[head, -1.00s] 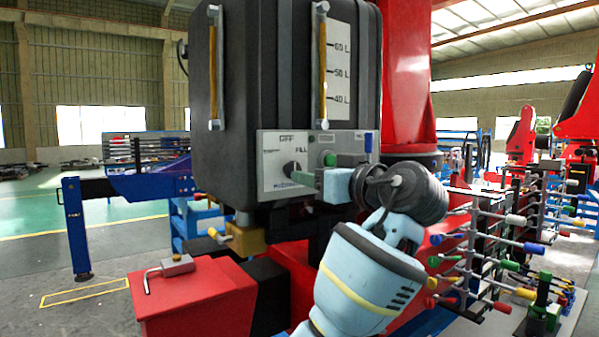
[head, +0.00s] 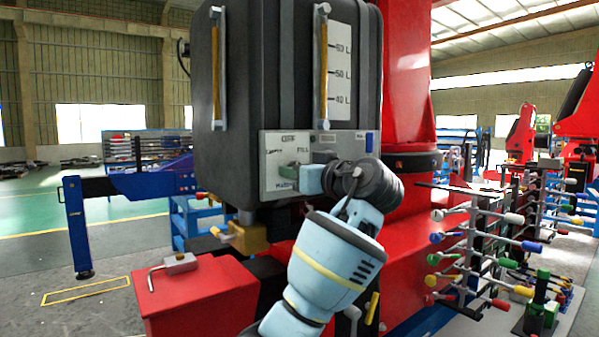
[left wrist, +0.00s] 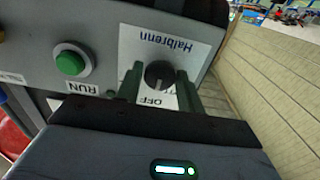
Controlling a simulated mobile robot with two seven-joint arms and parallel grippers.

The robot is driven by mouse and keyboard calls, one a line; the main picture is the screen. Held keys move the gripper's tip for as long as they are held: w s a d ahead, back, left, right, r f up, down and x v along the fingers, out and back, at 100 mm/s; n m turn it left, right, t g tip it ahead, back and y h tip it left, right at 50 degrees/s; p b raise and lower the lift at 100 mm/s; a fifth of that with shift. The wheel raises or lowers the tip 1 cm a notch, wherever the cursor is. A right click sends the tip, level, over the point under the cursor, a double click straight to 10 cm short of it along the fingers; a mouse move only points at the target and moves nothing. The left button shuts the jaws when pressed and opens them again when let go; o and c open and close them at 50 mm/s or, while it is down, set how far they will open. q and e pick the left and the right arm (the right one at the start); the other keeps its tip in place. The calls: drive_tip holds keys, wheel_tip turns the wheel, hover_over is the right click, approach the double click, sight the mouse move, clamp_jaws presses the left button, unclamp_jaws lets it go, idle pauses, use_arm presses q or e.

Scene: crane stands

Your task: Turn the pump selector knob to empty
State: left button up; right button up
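The selector panel (head: 270,150) is a pale plate on the front of the black tank (head: 265,80). OFF is printed at its top, FILL at its right, and a partly blurred word at its left. The dark round knob (left wrist: 159,74) shows in the left wrist view above the OFF label. My left gripper (head: 291,173) is at the panel and covers the knob in the head view. In the left wrist view its two green fingers straddle the knob, with narrow gaps seeming to remain on both sides. My right gripper is in neither view.
A green RUN button (left wrist: 70,62) sits beside the knob on the panel. A red box (head: 195,300) with a bent metal handle stands below left. A rack of coloured levers (head: 480,250) stands at the right. Open floor (head: 120,240) lies at the left.

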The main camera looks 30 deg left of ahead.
use_arm(q)
drive_tip(key=c, duration=0.5)
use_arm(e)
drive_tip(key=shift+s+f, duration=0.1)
use_arm(q)
drive_tip(key=n+b, duration=0.3)
drive_tip(key=n, duration=0.5)
drive_tip(key=shift+n, duration=0.4)
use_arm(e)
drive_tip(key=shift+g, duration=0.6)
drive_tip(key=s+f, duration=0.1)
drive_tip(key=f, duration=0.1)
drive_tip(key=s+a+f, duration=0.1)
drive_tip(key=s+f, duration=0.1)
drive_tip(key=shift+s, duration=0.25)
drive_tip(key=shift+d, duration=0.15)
use_arm(q)
drive_tip(key=o, duration=1)
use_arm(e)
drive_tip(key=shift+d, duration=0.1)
